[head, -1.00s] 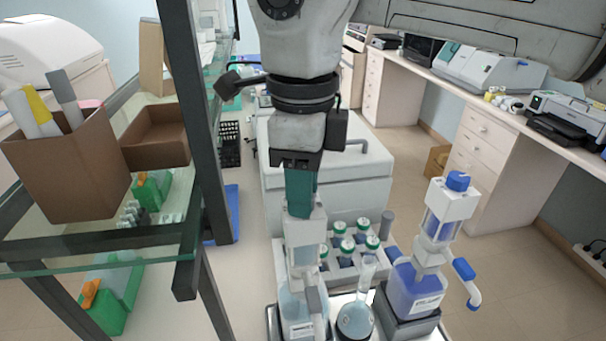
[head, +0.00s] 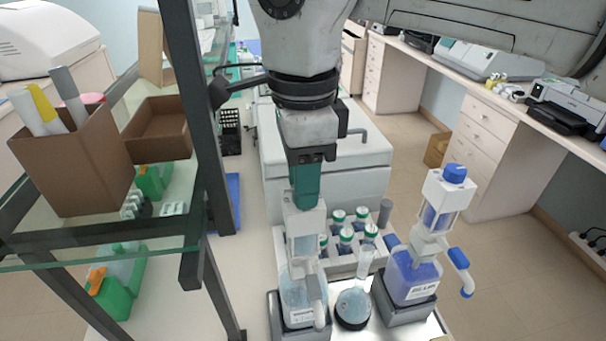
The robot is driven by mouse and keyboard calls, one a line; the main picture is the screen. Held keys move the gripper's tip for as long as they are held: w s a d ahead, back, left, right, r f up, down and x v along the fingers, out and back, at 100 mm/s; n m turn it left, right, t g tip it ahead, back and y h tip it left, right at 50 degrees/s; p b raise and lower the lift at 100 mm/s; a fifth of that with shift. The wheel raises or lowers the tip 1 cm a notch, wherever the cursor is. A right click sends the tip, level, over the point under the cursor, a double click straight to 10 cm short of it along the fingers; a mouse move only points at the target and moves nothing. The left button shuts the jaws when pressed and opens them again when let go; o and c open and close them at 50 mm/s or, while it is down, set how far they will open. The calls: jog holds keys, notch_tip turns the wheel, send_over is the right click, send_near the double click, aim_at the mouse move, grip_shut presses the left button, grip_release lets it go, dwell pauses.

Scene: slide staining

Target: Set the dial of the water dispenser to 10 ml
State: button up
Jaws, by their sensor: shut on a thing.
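The water dispenser (head: 307,240) is the left one of two bottle-top dispensers, a pale unit on a clear bottle (head: 297,297) in a dark stand. My gripper (head: 306,190) points straight down onto its top, with its teal fingers shut around the dial there. The fingers hide the dial, so its setting cannot be read. The dispenser stands upright, its grey spout hanging at the front right.
A blue-capped dispenser (head: 441,200) on a blue bottle (head: 413,280) stands to the right. A round flask (head: 354,306) sits between them. A rack (head: 290,245) of green-capped bottles is behind. A glass shelf (head: 100,245) with a dark frame is close on the left.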

jog(key=o, duration=1.1)
jog(key=shift+c, duration=0.2)
notch_tip(320, 180, up, 11)
jog(key=b, duration=0.1)
jog(key=shift+b, duration=0.4)
jog(key=shift+f, duration=0.1)
